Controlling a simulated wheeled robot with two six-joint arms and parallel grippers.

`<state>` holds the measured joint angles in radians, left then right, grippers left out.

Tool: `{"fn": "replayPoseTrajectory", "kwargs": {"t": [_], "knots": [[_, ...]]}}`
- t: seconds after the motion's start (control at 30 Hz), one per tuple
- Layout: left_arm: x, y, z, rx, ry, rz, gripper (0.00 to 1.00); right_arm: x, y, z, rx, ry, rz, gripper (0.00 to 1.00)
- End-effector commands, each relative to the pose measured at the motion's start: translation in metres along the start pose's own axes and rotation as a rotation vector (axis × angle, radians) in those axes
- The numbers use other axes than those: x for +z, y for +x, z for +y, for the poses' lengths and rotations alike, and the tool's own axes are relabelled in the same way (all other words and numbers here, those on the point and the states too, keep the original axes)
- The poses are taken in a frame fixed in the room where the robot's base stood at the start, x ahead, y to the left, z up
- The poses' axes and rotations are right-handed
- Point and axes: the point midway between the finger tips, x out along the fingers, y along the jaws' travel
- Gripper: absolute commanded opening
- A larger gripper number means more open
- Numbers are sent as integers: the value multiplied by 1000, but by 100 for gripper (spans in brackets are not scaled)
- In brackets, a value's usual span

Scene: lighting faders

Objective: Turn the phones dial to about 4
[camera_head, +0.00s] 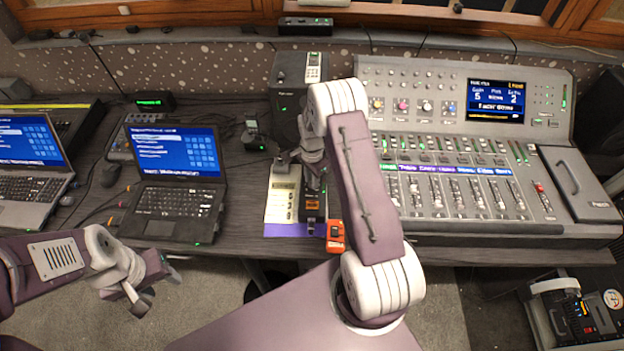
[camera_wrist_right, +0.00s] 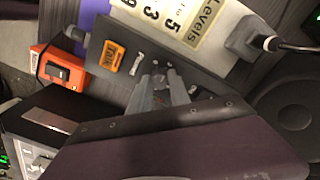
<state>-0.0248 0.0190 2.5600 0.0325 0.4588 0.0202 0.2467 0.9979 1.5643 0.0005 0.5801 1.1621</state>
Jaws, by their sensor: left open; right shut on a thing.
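The phones dial (camera_wrist_right: 160,82) shows only in part, as a small grey knob on a black box, between the fingers of my right gripper (camera_wrist_right: 166,90). These fingers are closed around it. The box (camera_head: 313,213) stands on the desk and has a small orange display, which also shows in the right wrist view (camera_wrist_right: 113,57). I cannot read the dial's setting. In the head view my right gripper (camera_head: 314,180) reaches down to the far end of the box, and the dial is hidden there. My left gripper (camera_head: 158,288) is open and empty, in front of the desk.
An orange switch box (camera_head: 336,237) sits near the front edge. The mixing console (camera_head: 460,213) is on the right, and a laptop (camera_head: 175,150) is on the left.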

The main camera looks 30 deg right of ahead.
Motion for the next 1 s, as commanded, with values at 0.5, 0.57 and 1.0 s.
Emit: {"fn": "replayPoseTrajectory", "kwargs": {"t": [0.5,0.57,1.0], "knots": [[0,1,0,0,0,0,46,-1,-1,-1,-4,489,2,0],[0,1,0,0,0,0,46,-1,-1,-1,-4,544,2,0],[0,1,0,0,0,0,46,-1,-1,-1,-5,882,1,0]]}}
